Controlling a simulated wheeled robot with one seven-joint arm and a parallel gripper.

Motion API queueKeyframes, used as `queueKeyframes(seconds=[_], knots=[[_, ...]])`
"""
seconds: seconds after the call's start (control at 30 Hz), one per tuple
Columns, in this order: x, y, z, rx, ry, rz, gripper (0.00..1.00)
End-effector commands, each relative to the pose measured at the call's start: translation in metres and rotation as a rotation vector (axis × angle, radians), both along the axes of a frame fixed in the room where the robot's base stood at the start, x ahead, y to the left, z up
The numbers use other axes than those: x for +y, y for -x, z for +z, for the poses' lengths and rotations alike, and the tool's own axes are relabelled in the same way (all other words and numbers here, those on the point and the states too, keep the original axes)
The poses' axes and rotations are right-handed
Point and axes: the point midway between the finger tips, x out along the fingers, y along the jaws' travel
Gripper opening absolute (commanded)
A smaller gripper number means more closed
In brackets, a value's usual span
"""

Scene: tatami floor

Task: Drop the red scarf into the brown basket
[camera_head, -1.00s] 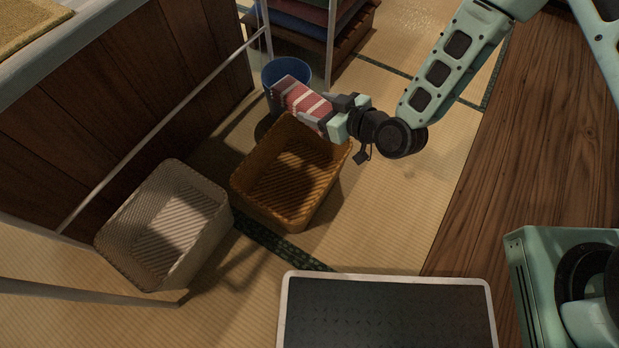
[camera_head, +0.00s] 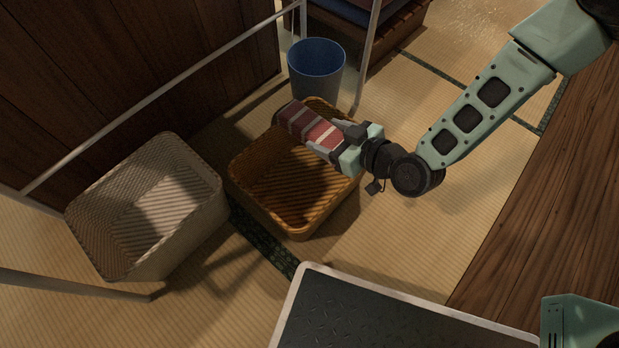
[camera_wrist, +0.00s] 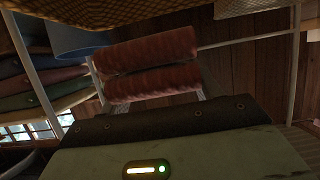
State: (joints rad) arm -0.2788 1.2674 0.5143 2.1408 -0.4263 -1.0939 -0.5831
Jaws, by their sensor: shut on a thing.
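The red scarf (camera_head: 312,130), rolled up with pale stripes, is held in my gripper (camera_head: 338,144). In the head view it shows over the far right part of the brown basket (camera_head: 298,234). The basket is open at the top, and the part of it I can see inside is empty. The scarf and gripper hide part of its far rim. In the wrist view the scarf (camera_wrist: 150,65) lies across the shut fingers as two reddish rolls. I cannot tell exactly how high it is above the basket.
A pale woven basket (camera_head: 196,222) stands left of the brown one. A blue bin (camera_head: 316,72) stands behind it. Metal rails run along the left and back. Tatami floor (camera_head: 385,235) is free to the right.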

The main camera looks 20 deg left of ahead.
Motion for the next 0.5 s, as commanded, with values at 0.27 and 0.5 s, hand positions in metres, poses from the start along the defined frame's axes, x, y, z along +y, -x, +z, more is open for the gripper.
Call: queueKeyframes(seconds=[0.27, 0.5], knots=[[0.0, 0.0, -0.038, 0.001, 0.0, 0.0, 0.39], [0.0, 0.0, -0.048, 0.0, -0.001, 0.0, 0.39]])
